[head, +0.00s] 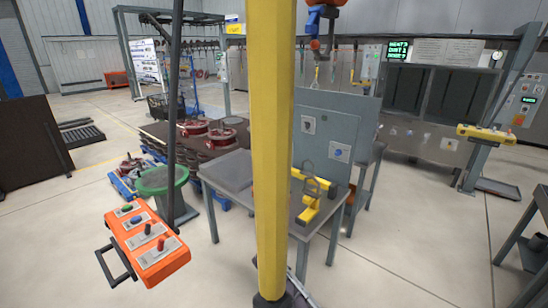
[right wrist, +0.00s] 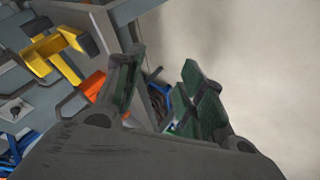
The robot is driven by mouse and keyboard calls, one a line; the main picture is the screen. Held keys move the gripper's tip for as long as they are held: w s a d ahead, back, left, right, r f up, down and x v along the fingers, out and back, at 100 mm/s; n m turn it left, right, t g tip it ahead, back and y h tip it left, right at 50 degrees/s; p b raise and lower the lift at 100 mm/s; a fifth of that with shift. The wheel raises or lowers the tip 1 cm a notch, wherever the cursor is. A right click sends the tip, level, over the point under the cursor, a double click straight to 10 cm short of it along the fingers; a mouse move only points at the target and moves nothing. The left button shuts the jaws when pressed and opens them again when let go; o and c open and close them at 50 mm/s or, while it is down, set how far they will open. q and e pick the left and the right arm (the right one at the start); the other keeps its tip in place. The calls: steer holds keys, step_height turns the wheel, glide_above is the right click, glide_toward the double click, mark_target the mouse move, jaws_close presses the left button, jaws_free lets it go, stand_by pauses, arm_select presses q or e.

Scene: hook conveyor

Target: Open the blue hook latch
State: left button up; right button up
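A blue and orange hook-like piece (head: 316,14) hangs at the top of the head view, just right of the yellow post. It is cut off by the top edge, and I cannot tell whether its latch is open or shut. My right gripper (right wrist: 162,85) shows in the right wrist view, with its two green-padded fingers apart and nothing clearly held between them. The blue piece is not recognisable in that view. My left gripper is not in view.
A yellow post (head: 270,150) blocks the middle of the head view. An orange control box (head: 145,243) hangs at left. A grey table (head: 228,172) carries yellow parts (head: 312,205); yellow parts also show in the right wrist view (right wrist: 55,50).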

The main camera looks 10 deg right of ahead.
steer(key=w+a+r+m+t+h, duration=0.1)
steer(key=w+r, duration=0.3)
steer(key=r, duration=0.9)
steer(key=w+a+r+m+t+h, duration=0.15)
steer(key=w+r, duration=0.25)
steer(key=r, duration=0.8)
step_height(320, 180, up, 22)
steer(key=m+t+h, duration=0.2)
steer(key=h, duration=0.1)
steer(key=s+r+m+h+p, duration=0.15)
steer(key=s+r, duration=0.25)
steer(key=r, duration=0.6)
steer(key=s+r+m+h+b, duration=0.1)
steer(key=s+r+m, duration=0.25)
steer(key=r, duration=0.75)
steer(key=m+g+h, duration=0.1)
steer(key=m+h, duration=0.2)
steer(key=m, duration=0.2)
glide_toward(307, 29)
steer(key=v, duration=0.2)
steer(key=shift+s+r+p, duration=0.1)
steer(key=shift+r+p, duration=0.15)
steer(key=shift+p, duration=0.15)
steer(key=shift+d, duration=0.25)
steer(key=shift+p+x, duration=0.8)
steer(key=shift+x, duration=2.45)
steer(key=shift+f+x, duration=0.1)
steer(key=shift+x, duration=1.05)
steer(key=shift+f+x, duration=0.15)
steer(key=shift+x, duration=1)
